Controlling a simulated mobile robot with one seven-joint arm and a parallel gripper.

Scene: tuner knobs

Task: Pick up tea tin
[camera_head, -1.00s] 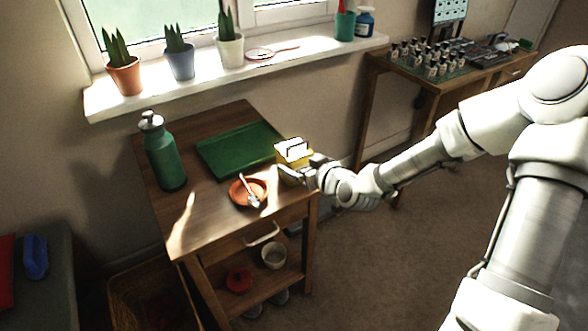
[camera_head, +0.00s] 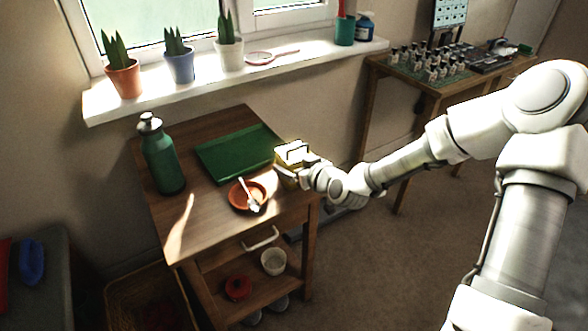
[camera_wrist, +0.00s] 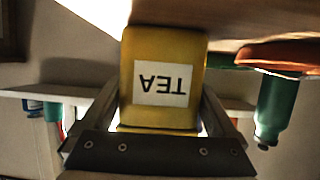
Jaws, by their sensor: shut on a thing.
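The tea tin (camera_wrist: 162,62) is yellow with a white label reading TEA, which appears upside down in the wrist view. It sits between the two fingers of my gripper (camera_wrist: 160,115), which is shut on it. In the head view the tin (camera_head: 284,170) is at the right side of the small wooden table, largely hidden by my gripper (camera_head: 296,172), with a pale top showing. Whether its base touches the tabletop is hidden.
A green tray (camera_head: 238,152) lies just left of the tin. An orange saucer (camera_head: 236,203) with a spoon (camera_head: 249,192) is in front. A green bottle (camera_head: 162,158) stands at the left. The windowsill (camera_head: 110,108) holds potted plants behind.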

